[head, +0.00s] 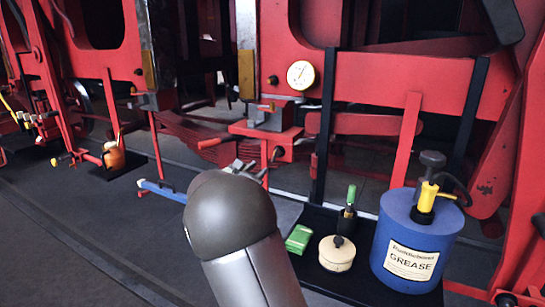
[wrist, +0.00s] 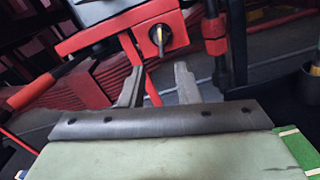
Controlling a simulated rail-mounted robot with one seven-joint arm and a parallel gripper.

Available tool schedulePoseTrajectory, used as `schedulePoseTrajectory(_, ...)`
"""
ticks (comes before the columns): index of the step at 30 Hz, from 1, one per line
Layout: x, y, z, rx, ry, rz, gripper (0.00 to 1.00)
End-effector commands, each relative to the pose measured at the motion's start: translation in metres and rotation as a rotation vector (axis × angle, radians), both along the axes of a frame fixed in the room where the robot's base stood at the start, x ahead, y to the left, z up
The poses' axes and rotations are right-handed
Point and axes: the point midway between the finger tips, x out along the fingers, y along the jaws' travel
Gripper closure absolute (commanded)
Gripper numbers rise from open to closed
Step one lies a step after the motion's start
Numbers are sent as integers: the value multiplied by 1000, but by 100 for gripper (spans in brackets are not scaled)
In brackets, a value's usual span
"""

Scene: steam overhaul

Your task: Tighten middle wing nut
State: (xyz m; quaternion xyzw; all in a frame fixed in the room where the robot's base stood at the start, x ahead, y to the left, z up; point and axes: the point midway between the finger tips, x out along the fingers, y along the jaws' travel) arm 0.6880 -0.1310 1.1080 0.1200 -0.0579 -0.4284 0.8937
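In the wrist view, a dark round fitting (wrist: 160,36) with a thin upright, pale-tipped piece across it sits on the end of a red block (wrist: 125,33). It looks like a wing nut, but I cannot tell whether it is the middle one. My gripper (wrist: 158,82) is open, with two grey fingers apart and nothing between them. The fitting lies beyond the fingertips, apart from them. In the head view, my gripper (head: 255,170) is partly hidden behind my arm, just below the red block (head: 268,132) and its dark round end fitting (head: 278,154).
Red frames and a black upright post (head: 323,130) surround the block. A pressure gauge (head: 301,75) hangs above.

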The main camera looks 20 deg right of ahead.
Motion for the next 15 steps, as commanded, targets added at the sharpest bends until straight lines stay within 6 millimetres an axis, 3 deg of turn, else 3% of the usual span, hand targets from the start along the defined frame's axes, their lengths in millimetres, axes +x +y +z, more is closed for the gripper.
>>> schedulePoseTrajectory(7, 34, -44, 2, 0, 0, -3, 71)
schedulePoseTrajectory(15, 60, -75, 1, 1, -1, -1, 71)
